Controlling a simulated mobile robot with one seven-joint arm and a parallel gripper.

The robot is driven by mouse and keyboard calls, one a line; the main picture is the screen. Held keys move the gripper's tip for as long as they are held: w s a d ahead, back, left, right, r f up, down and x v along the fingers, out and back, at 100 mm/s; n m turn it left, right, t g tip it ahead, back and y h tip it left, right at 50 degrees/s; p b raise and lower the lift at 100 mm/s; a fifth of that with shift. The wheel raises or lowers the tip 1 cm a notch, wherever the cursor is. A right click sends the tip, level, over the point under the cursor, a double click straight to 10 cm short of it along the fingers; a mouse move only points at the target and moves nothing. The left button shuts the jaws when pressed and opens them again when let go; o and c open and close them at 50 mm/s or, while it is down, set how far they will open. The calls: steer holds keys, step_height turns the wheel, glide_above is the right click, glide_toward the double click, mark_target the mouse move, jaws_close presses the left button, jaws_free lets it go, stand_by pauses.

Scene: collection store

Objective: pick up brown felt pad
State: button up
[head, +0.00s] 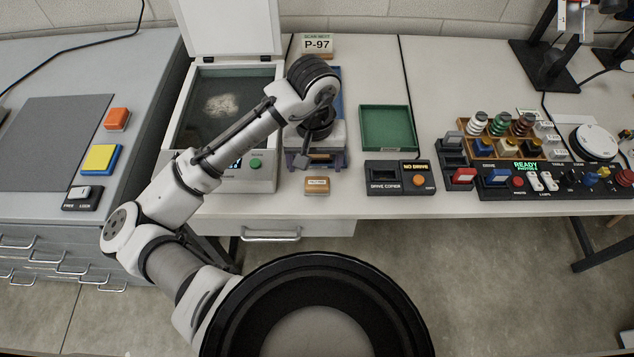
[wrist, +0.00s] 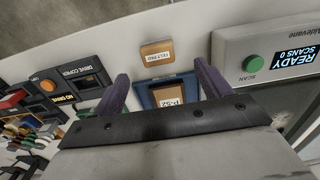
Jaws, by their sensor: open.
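A small brown pad (head: 317,190) with a white label lies near the front edge of the white table, in front of the blue-framed holder. It also shows in the wrist view (wrist: 156,57), beyond my fingertips, where its label seems to read "FELT PAD". My gripper (head: 308,160) is above the holder, just behind the pad in the head view. In the wrist view my two purple fingers (wrist: 162,85) are spread apart with nothing gripped. The pad is clear of both fingers.
The blue holder (wrist: 177,82) with a "P-52" card shows between my fingers. A scanner (head: 232,180) with raised lid stands left of the pad. A drive copier (head: 400,178) and green tray (head: 386,112) are to the right. Bare table surrounds the pad.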

steer(key=shift+w+d+f+p, duration=0.15)
steer(key=shift+f+p, duration=0.2)
steer(key=shift+f, duration=1.45)
steer(key=shift+s+d+f+p, duration=0.1)
steer(key=shift+f+p, duration=0.25)
steer(key=shift+f, duration=1.4)
steer(key=c, duration=1.1)
steer(key=shift+o, duration=0.2)
steer(key=shift+w+r, duration=0.1)
steer(key=shift+r, duration=0.05)
step_height(320, 180, up, 20)
steer(key=shift+b, duration=0.3)
